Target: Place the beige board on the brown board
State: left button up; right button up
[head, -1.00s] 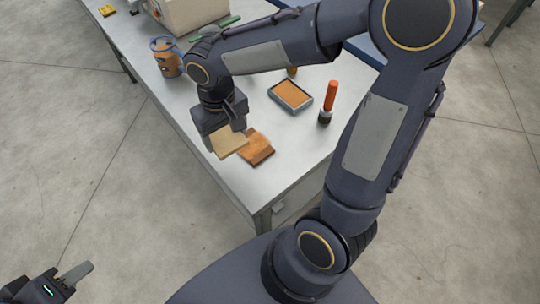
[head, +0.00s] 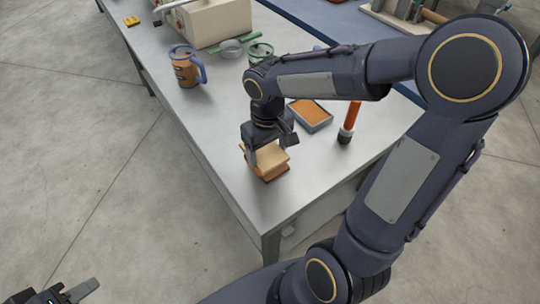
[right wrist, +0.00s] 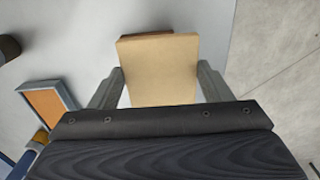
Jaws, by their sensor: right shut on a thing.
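The beige board (head: 270,157) is in my right gripper (head: 264,150), over the brown board (head: 273,175) near the table's front corner. In the right wrist view the beige board (right wrist: 158,72) lies between the two fingers of the right gripper (right wrist: 160,90). Only a thin far edge of the brown board (right wrist: 150,35) shows behind it there. Whether the two boards touch cannot be told. My left gripper (head: 72,292) is at the lower left, away from the table; one finger shows and the rest is cut off.
An orange-topped tray (head: 311,114) and an orange-handled tool (head: 350,122) stand right of the boards. The table (head: 215,125) is clear left of the boards.

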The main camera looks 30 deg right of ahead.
aim_at(270, 156)
jog(key=shift+w+d+f, duration=0.35)
jog(key=shift+f, duration=0.2)
jog(key=shift+w+d+f, duration=0.3)
jog(key=shift+f, duration=0.25)
jog(key=shift+w+d+f, duration=0.1)
jog(key=shift+f, duration=0.85)
jog(key=shift+w+d+f, duration=0.1)
jog(key=shift+f, duration=0.8)
jog(key=shift+f+b, duration=0.2)
jog(key=shift+b, duration=0.15)
jog(key=o, duration=1)
jog(key=shift+c, duration=0.2)
jog(key=shift+r, duration=0.1)
